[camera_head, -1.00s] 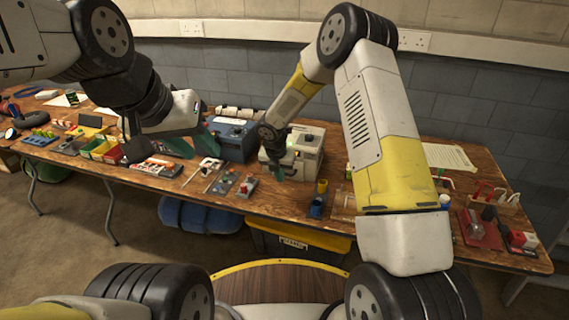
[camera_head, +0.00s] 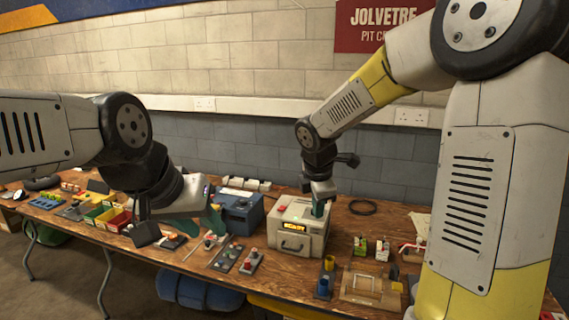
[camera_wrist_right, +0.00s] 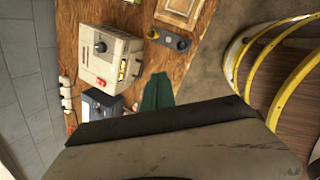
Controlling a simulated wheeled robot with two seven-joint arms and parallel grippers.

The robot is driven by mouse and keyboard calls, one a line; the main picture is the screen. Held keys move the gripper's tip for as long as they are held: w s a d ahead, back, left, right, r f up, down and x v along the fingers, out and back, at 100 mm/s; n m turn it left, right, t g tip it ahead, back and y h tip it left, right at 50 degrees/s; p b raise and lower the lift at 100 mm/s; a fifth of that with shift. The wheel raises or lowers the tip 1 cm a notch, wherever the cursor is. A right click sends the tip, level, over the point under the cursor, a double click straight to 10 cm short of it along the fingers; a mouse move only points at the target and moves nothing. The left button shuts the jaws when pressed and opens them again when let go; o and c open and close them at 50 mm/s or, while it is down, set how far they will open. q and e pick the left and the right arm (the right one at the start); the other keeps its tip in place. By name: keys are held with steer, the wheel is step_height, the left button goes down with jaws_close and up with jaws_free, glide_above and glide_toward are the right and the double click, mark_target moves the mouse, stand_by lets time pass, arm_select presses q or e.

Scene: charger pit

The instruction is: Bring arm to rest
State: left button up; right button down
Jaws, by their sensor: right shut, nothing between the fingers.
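My right arm comes in from the right, and its gripper (camera_head: 320,208) hangs by the top right of a beige box (camera_head: 290,246) with a lit yellow display. In the right wrist view its teal fingers (camera_wrist_right: 157,92) are together and empty, apart from the beige box (camera_wrist_right: 108,58). I cannot tell from the head view whether they touch the box. My left gripper (camera_head: 198,222) is over the table, left of a blue box (camera_head: 240,214). Its teal fingers are partly hidden and their gap is unclear.
The wooden table (camera_head: 345,226) carries colored bins (camera_head: 105,215), switch panels (camera_head: 240,258), a black ring (camera_head: 363,207) and blue and yellow cups (camera_head: 325,282). A block wall with sockets (camera_head: 411,117) stands behind. The tabletop is crowded in front of the boxes.

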steer(key=s+d+r+m+t+y, duration=0.1)
steer(key=s+r+m, duration=0.3)
steer(key=s+m, duration=0.6)
steer(key=s+d+r+m+t+y, duration=0.1)
steer(key=s+d+r+m, duration=0.3)
steer(key=s+m, duration=0.6)
steer(key=shift+s+d+r+t+y, duration=0.2)
steer(key=shift+s+r+t+y, duration=0.1)
steer(key=shift+s+r+y, duration=0.35)
